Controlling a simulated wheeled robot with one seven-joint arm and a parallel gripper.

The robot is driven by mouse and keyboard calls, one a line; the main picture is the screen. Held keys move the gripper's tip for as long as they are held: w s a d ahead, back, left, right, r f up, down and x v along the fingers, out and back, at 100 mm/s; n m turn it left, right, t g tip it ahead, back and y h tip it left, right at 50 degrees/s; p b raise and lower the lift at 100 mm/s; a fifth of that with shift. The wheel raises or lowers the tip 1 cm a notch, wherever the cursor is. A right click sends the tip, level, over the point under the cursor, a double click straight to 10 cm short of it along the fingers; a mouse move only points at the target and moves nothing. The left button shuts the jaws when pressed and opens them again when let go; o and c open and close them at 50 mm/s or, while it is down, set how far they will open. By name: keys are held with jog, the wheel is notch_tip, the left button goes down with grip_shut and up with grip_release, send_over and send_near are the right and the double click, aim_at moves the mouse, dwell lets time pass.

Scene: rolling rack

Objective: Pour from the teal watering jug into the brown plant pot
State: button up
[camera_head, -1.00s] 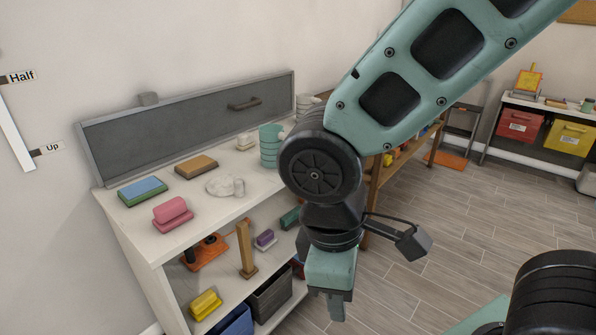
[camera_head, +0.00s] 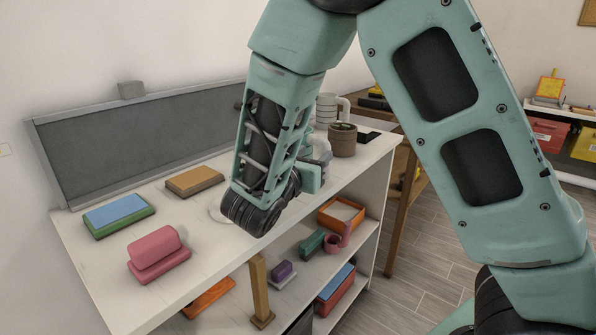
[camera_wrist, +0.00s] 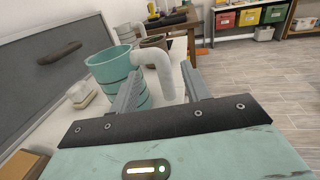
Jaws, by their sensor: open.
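The teal watering jug (camera_wrist: 112,66) stands on the white shelf top in the wrist view, with dark bands and a pale curved handle on its right side. My gripper (camera_wrist: 160,72) is open, with the handle (camera_wrist: 158,62) between its two fingers; contact cannot be told. In the head view my arm hides most of the jug, and my gripper (camera_head: 312,178) is partly hidden beside it.
A pale banded jug (camera_head: 327,105) stands behind the pot. A pink block (camera_head: 157,252), a blue-green block (camera_head: 118,214) and a brown block (camera_head: 194,181) lie on the shelf top (camera_head: 88,270). A grey board (camera_head: 140,140) closes its back. The lower shelf holds several things.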

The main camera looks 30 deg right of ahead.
aim_at(306, 156)
notch_tip(306, 156, down, 6)
jog(key=shift+r+b, duration=0.1)
jog(key=shift+b, duration=0.35)
jog(key=shift+w+d+r, duration=0.25)
jog(key=shift+w+d, duration=0.1)
jog(key=shift+d, duration=0.3)
jog(key=shift+x, duration=3.05)
grip_shut()
